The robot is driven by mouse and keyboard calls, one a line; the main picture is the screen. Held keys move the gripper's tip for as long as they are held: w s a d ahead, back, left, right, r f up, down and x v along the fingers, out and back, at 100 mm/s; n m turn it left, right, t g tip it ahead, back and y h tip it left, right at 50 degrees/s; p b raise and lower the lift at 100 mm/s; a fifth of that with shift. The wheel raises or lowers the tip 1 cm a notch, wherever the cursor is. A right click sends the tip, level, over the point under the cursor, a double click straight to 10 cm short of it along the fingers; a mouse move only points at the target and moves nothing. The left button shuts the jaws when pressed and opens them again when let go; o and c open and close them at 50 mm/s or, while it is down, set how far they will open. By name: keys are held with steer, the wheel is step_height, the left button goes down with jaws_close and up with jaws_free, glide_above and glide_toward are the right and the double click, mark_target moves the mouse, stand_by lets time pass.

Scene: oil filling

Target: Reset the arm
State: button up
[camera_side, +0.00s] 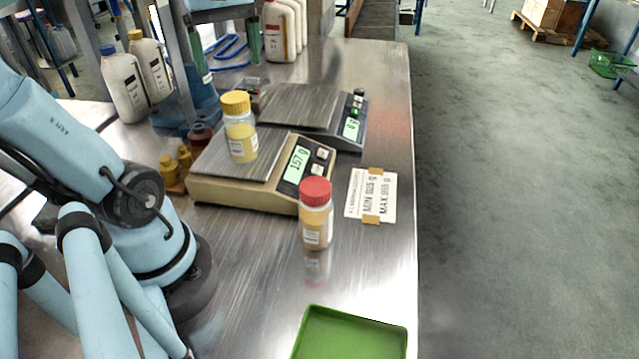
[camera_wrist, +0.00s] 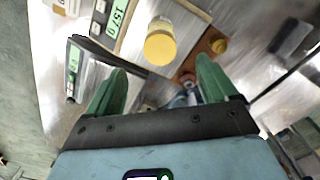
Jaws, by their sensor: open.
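My gripper (camera_wrist: 160,85) shows in the wrist view with its two green fingers spread apart and nothing held between them. A yellow-capped bottle (camera_side: 239,128) with yellow contents stands upright on the front scale (camera_side: 235,193), which reads 157 g. In the wrist view the bottle's yellow cap (camera_wrist: 160,48) is beyond the fingers, apart from them. A red-capped bottle (camera_side: 316,215) stands upright on the steel table in front of that scale.
A second scale (camera_side: 300,106) stands behind the first. A green tray (camera_side: 352,312) lies at the table's front edge. A paper label (camera_side: 371,195) lies right of the front scale. Brass-coloured weights (camera_side: 168,170) and white jugs (camera_side: 124,85) stand at the left.

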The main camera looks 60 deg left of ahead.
steer(key=w+d+f+m+t, duration=0.3)
steer(key=d+f+m, duration=0.3)
steer(key=d+m, duration=0.1)
steer(key=w+d+f+m+t, duration=0.4)
steer(key=d+f+m, duration=0.2)
steer(key=m, duration=0.3)
steer(key=shift+w+d+m, duration=0.3)
steer(key=shift+d, duration=0.55)
steer(key=shift+o, duration=0.4)
